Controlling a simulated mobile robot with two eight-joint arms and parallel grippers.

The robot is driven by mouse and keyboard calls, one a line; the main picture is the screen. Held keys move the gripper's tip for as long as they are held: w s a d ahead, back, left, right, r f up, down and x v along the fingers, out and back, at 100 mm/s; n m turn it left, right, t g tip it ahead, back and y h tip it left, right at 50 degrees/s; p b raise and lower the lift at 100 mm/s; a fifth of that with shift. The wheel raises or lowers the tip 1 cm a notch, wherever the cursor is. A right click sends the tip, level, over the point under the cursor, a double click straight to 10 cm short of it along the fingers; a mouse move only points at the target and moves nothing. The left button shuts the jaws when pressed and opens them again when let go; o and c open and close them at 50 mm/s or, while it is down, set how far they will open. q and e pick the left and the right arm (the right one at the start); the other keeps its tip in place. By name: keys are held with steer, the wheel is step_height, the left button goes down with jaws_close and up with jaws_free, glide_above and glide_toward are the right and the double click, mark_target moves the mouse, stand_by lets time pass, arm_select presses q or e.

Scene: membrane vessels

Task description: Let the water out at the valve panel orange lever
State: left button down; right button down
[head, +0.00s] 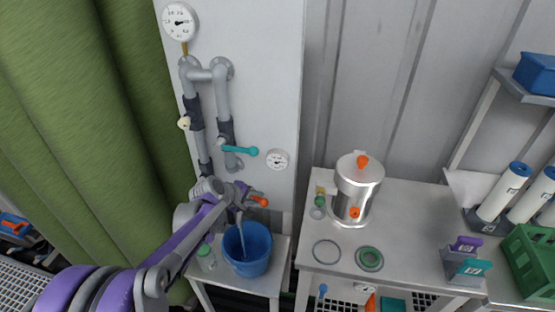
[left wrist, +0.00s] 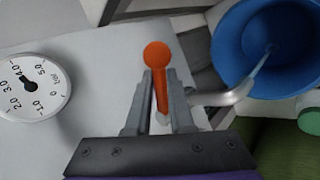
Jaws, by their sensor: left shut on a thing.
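The orange lever (head: 259,201) is low on the pipework of the white valve panel (head: 270,70). In the left wrist view the orange lever (left wrist: 156,56) ends in a round knob, and its stem is between the fingers of my left gripper (left wrist: 160,98). My left gripper (head: 246,197) is shut on the lever in the head view too, partly hiding the valve body. A thin stream runs from the grey spout (left wrist: 236,93) into the blue bucket (left wrist: 225,52). The blue bucket (head: 247,262) stands below the spout. My right gripper is not in view.
A teal lever (head: 239,150) and gauges sit higher on the panel. A steel vessel (head: 356,190) stands on the bench to the right. A green curtain (head: 110,120) hangs at left.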

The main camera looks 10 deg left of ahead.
arm_select(q)
steer(key=a+m+g+h, duration=0.1)
steer(key=m+g, duration=0.1)
steer(key=m, duration=0.1)
steer(key=s+a+m+g+h, duration=0.1)
steer(key=m+g+h, duration=0.1)
steer(key=m, duration=0.1)
steer(key=s+a+m+g+h+p, duration=0.1)
steer(key=m+g, duration=0.1)
steer(key=m, duration=0.2)
steer(key=shift+s+a+h, duration=0.25)
steer(key=shift+a+h, duration=0.05)
steer(key=shift+a, duration=0.05)
stand_by(0.8)
